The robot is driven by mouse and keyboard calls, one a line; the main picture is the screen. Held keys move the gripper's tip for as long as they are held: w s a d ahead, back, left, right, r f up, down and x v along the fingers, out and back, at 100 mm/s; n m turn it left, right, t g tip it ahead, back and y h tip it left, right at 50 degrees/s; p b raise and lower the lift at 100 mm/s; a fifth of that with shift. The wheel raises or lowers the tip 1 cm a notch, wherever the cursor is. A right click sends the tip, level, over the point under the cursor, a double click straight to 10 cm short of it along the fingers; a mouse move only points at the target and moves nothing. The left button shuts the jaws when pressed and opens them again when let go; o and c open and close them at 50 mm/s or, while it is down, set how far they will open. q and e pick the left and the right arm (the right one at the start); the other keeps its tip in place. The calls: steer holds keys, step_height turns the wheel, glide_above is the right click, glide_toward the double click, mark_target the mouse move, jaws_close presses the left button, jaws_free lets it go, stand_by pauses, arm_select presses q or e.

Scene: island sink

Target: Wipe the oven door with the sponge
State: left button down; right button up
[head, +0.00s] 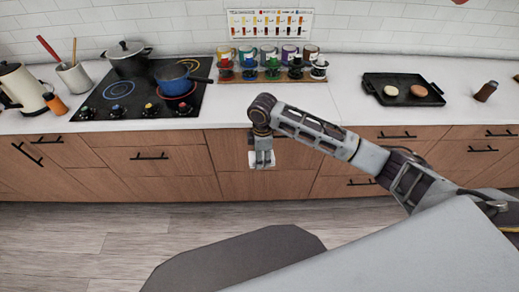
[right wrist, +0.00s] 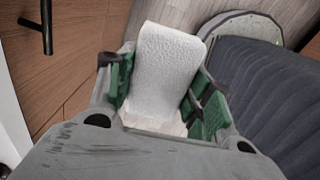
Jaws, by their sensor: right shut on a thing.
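My right gripper (head: 262,159) hangs in front of the wooden drawer fronts below the counter in the head view. In the right wrist view my right gripper (right wrist: 163,100) is shut on a white sponge (right wrist: 166,60), which sticks out between the green finger pads. In the head view a small pale part of the sponge (head: 262,167) shows at the fingertips. I cannot tell whether it touches the drawer fronts. No oven door can be made out in either view. My left gripper is not in view.
A cooktop (head: 140,97) with a dark pot (head: 128,60) and a blue pan (head: 173,78) is on the counter at the left. Mugs and jars stand at the middle back. A black griddle (head: 380,93) lies at the right. The wooden floor (head: 90,240) in front is clear.

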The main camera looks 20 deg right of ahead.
steer(key=s+d+f+m, duration=0.2)
steer(key=s+f+m, duration=0.1)
steer(key=f+m, duration=0.4)
steer(key=s+d+f+m, duration=0.3)
steer(key=f+m, duration=0.4)
steer(key=m, duration=0.2)
steer(key=shift+s+f, duration=0.15)
steer(key=shift+f, duration=0.2)
steer(key=shift+a, duration=0.15)
